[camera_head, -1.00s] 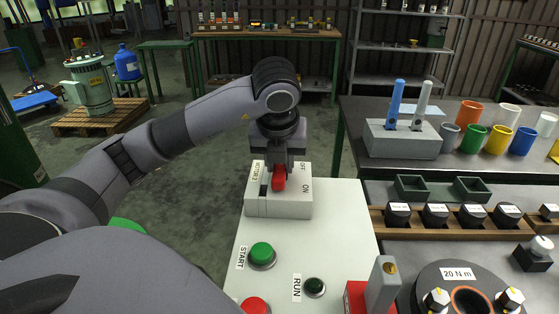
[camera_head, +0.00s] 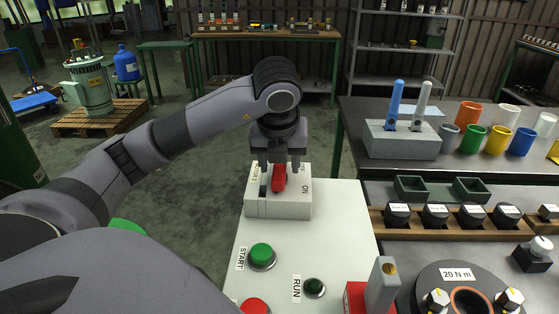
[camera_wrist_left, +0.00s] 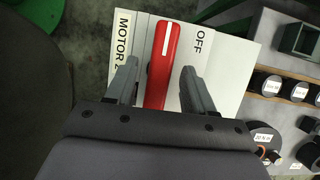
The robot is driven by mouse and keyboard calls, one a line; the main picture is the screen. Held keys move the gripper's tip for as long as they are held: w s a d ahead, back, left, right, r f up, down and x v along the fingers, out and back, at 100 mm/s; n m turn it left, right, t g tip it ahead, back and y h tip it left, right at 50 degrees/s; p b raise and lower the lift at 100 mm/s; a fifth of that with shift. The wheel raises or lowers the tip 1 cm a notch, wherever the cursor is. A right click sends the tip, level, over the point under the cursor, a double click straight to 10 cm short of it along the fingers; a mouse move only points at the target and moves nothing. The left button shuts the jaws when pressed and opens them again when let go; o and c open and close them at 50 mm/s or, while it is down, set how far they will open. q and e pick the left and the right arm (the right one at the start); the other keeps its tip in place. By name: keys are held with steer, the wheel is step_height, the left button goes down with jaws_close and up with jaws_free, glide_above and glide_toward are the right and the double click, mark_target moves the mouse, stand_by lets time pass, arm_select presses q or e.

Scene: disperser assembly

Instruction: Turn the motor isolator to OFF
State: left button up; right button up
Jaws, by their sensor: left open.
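The motor isolator (camera_head: 262,207) is a white box on the panel's far end, with a red handle (camera_head: 279,180). In the left wrist view the handle (camera_wrist_left: 160,66) lies lengthwise, its white mark at the far end, beside the OFF label (camera_wrist_left: 203,42). The ON label (camera_head: 305,203) is nearer me in the head view. My left gripper (camera_head: 279,171) is open, one finger on each side of the handle. The left wrist view shows a gap between each finger and the handle. A finger partly hides the OFF label in the head view. My right gripper is not seen.
The white panel (camera_head: 330,235) also carries a green START button (camera_head: 261,255), a red button (camera_head: 256,305) and a dark green RUN lamp (camera_head: 315,287). A workbench with coloured cups (camera_head: 498,139) and a 20 N m fixture (camera_head: 457,274) stands to the right.

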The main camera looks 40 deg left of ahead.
mark_target(280, 176)
arm_select(q)
steer(key=p+v, duration=0.2)
steer(key=v, duration=0.4)
steer(key=shift+s+r, duration=0.1)
steer(key=shift+r, duration=0.3)
steer(key=shift+s+d+p, duration=0.1)
steer(key=shift+d+p, duration=0.05)
steer(key=shift+p, duration=0.15)
steer(key=shift+d, duration=0.1)
